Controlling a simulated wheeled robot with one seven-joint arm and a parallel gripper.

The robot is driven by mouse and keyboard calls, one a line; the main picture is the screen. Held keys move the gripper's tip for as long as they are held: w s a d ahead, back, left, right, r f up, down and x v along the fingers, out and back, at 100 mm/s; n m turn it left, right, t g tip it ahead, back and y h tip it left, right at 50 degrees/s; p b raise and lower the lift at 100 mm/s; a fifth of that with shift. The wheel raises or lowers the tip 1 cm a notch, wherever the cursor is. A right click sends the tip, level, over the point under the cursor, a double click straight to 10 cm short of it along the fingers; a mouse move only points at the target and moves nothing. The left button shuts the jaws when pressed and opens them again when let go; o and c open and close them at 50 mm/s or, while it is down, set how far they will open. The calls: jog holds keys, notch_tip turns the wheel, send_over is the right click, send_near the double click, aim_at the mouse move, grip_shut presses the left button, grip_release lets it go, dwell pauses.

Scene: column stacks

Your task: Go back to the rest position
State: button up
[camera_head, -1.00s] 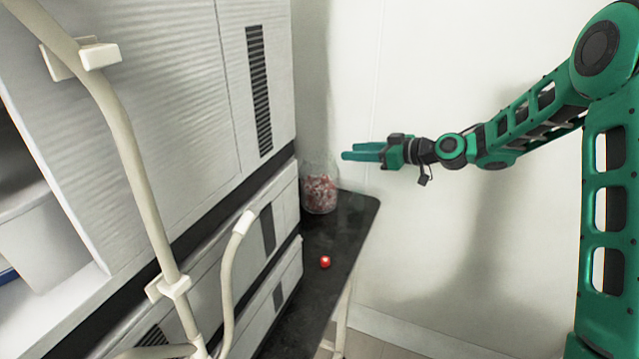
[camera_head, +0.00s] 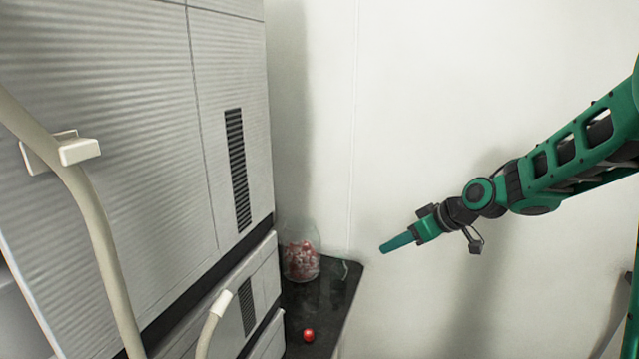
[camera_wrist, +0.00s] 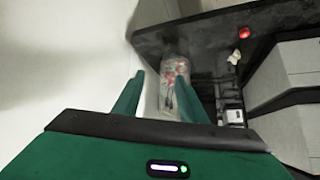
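My gripper (camera_head: 396,243) is green and hangs in free air to the right of the dark bench, in front of the white wall. In the wrist view its two fingers (camera_wrist: 158,98) stand apart with nothing held between them. A clear jar (camera_head: 301,262) with red and pale contents stands on the dark bench top; it also shows in the wrist view (camera_wrist: 172,85), beyond the fingers. A small red ball (camera_head: 309,335) lies on the bench in front of the jar; it shows in the wrist view too (camera_wrist: 244,32).
A tall light grey cabinet stack (camera_head: 110,120) fills the left side, with a beige tube (camera_head: 95,230) in front of it. The dark bench top (camera_head: 335,300) ends near the white wall (camera_head: 450,90). The space around my arm on the right is open.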

jog(key=s+d+m+g+h, duration=0.2)
jog(key=s+d+m+h, duration=0.2)
jog(key=s+d, duration=0.65)
jog(key=s+d+m+g, duration=0.1)
jog(key=s+d+m, duration=0.2)
jog(key=s, duration=0.7)
jog(key=s+d+m+g+h, duration=0.1)
jog(key=s+d+m, duration=0.3)
jog(key=s, duration=0.6)
jog(key=s+d+m+g+h, duration=0.1)
jog(key=s+d+m+g, duration=0.1)
jog(key=s, duration=0.8)
jog(key=shift+d+r+m, duration=0.15)
jog(key=shift+d+m, duration=0.75)
jog(key=shift+d, duration=0.15)
jog(key=shift+w+f+h, duration=0.25)
jog(key=shift+w+h, duration=0.05)
jog(key=shift+w, duration=0.3)
